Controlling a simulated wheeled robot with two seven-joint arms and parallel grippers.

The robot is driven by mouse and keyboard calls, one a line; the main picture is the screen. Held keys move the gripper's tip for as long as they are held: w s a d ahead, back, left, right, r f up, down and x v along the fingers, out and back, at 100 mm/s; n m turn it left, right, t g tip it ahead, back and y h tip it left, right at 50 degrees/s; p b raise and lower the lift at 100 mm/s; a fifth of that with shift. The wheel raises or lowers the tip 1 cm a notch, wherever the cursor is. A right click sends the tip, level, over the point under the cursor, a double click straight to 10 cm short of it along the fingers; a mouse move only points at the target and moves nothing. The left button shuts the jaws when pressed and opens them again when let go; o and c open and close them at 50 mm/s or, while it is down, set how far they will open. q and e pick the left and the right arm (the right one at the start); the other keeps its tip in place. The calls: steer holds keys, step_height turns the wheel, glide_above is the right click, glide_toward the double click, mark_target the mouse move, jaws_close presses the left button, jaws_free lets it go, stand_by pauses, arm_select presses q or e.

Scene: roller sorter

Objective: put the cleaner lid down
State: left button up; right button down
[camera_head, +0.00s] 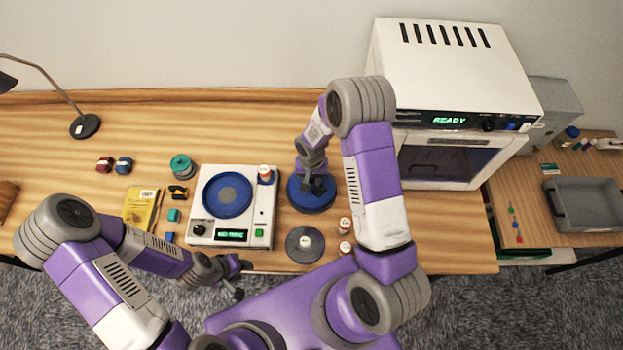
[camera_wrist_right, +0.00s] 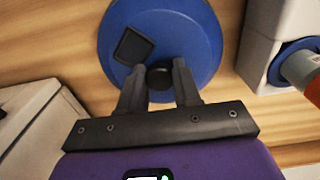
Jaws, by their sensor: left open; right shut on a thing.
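The cleaner lid (camera_head: 303,204) looks like a round blue disc with a black knob, right of the white machine in the head view. It also shows in the right wrist view (camera_wrist_right: 192,42), with a dark square patch beside the knob. My right gripper (camera_head: 317,188) is shut on the knob, one finger on each side of it in the right wrist view (camera_wrist_right: 160,88). The lid is over the wooden table; I cannot tell whether it touches it. My left gripper (camera_head: 241,279) is open and empty, in front of the table's front edge.
The white machine (camera_head: 206,216) with a blue round top stands left of the lid. A grey disc (camera_head: 305,244) lies in front, and small bottles (camera_head: 344,226) stand to the right. A large white oven (camera_head: 440,75) stands at the back right.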

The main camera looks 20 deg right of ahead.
steer(key=shift+f, duration=0.2)
steer(key=c, duration=0.8)
jaws_free()
steer(key=shift+r, duration=0.1)
